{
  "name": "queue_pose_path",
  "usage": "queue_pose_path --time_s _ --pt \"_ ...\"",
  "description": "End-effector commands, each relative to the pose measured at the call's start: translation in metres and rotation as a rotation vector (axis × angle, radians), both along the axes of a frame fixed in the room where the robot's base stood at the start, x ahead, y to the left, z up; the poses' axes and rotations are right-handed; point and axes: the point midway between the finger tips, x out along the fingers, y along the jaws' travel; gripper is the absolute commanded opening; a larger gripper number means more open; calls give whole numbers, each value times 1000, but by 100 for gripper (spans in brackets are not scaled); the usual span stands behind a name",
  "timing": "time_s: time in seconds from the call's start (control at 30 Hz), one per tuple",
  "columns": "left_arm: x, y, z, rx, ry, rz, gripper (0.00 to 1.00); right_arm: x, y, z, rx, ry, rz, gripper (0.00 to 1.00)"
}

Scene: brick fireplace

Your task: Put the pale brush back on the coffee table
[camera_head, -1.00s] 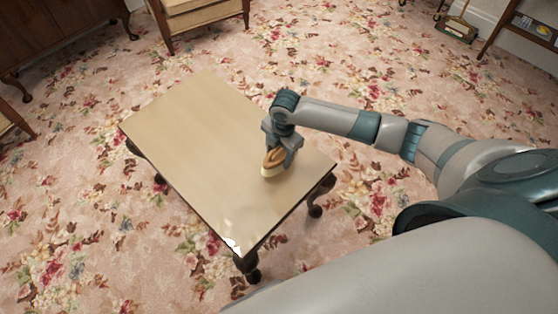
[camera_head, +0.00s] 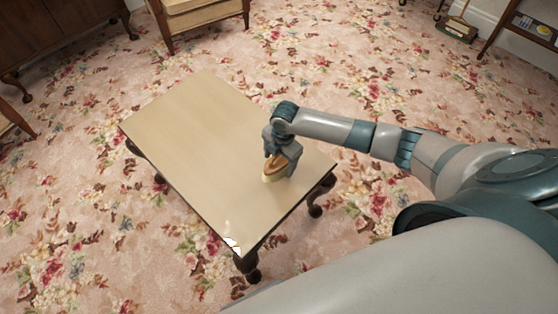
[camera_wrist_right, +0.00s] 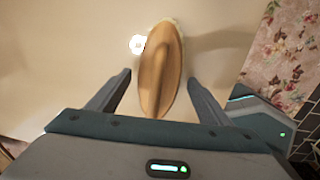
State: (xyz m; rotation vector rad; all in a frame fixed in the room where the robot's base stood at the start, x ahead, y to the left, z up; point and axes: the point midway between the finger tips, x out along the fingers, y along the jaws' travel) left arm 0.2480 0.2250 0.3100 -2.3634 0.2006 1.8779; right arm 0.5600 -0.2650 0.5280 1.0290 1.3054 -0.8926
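The pale brush (camera_head: 273,173) has a wooden back and a pale edge. It appears to lie on the coffee table (camera_head: 190,125), near its right end. My right gripper (camera_head: 283,157) is just above the brush. In the right wrist view the brush (camera_wrist_right: 161,70) lies lengthwise between the fingers of the gripper (camera_wrist_right: 160,78), with a gap on each side, so the gripper is open. A shadow falls beside the brush on the tabletop. My left gripper is not in view.
The rest of the tabletop is bare. Floral carpet (camera_head: 75,195) surrounds the table. A chair (camera_head: 200,18) and a dark wooden cabinet (camera_head: 60,35) stand at the back left. A dark shelf (camera_head: 525,30) stands at the far right.

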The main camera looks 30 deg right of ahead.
Motion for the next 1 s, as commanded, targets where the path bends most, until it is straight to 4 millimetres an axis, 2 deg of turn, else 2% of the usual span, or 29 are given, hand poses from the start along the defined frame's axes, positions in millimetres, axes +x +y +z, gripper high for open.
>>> queue_pose_path --time_s 0.27,0.47,0.73,1.0 --pt "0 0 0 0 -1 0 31 0 0 1 0 0 0 72" --pt "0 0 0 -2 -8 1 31 0 -1 12 -1 -1 1 72" --pt "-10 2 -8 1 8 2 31 -3 -3 50 0 -3 1 72" --pt "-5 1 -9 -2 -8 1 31 -7 -5 97 0 -2 1 72"
